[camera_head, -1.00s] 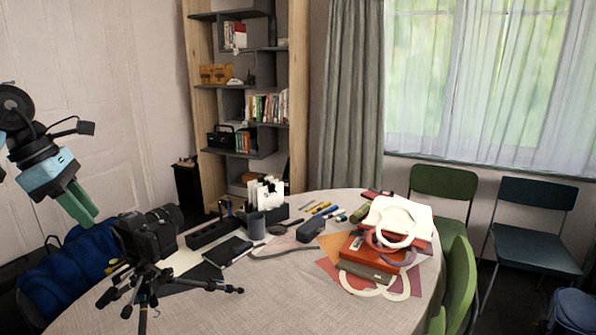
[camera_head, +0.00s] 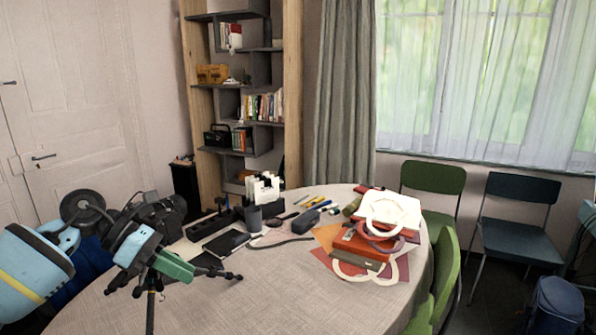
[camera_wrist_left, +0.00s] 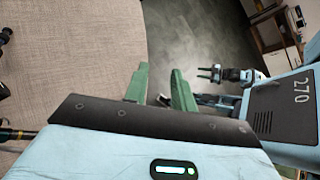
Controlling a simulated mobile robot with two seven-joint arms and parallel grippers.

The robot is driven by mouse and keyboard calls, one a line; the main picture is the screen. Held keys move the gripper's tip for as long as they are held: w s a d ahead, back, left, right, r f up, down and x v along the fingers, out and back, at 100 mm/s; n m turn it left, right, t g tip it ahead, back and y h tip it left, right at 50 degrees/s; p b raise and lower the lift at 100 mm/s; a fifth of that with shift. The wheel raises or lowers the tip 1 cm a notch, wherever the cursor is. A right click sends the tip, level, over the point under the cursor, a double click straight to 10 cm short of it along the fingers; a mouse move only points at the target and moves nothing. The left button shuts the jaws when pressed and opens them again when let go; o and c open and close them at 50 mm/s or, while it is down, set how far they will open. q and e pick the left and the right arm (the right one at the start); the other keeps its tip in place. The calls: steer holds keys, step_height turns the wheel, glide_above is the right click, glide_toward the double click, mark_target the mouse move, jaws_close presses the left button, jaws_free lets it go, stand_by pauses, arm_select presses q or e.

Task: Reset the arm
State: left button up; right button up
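My left gripper (camera_head: 172,266) is at the lower left of the head view, in front of the tripod (camera_head: 151,300) and mostly hiding the black camera on it. In the left wrist view its two green fingers (camera_wrist_left: 158,84) stand apart with nothing between them, beside the table edge and over the floor. A dark two-pronged end on a pale blue arm (camera_wrist_left: 225,74) shows at the right of the wrist view. It looks like my right gripper, but is too small to read. The right gripper is outside the head view.
The round table (camera_head: 300,300) holds a pen organizer (camera_head: 262,190), a black tablet (camera_head: 227,242), and a stack of red books (camera_head: 362,246) with white rings. Its front is bare. Green (camera_head: 433,180) and dark chairs (camera_head: 517,215) stand at the right, a shelf (camera_head: 245,100) behind.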

arm_select(q)
steer(key=s+d+f+n+t+h, duration=0.4)
steer(key=d+f+n+t, duration=0.15)
steer(key=n, duration=0.35)
steer(key=s+d+f+n+t+h, duration=0.35)
steer(key=d+f+n, duration=0.25)
steer(key=n, duration=0.2)
steer(key=s+a+f+n+t+y+p, duration=0.1)
steer(key=s+a+f+n+t+y, duration=0.2)
steer(key=s+f+n+y, duration=0.45)
steer(key=s+a+f+n+t+y, duration=0.35)
steer(key=f+n, duration=0.55)
steer(key=n, duration=0.5)
steer(key=s+a+f+n+g+y, duration=0.1)
steer(key=s+f+n+g+y, duration=0.1)
steer(key=s, duration=0.7)
steer(key=s+a+f+n+g+y, duration=0.2)
steer(key=s+f+n+g, duration=0.3)
steer(key=s+f, duration=0.4)
steer(key=shift+s+n+y+p, duration=0.35)
steer(key=shift+s+n+y, duration=0.1)
steer(key=shift+n, duration=0.1)
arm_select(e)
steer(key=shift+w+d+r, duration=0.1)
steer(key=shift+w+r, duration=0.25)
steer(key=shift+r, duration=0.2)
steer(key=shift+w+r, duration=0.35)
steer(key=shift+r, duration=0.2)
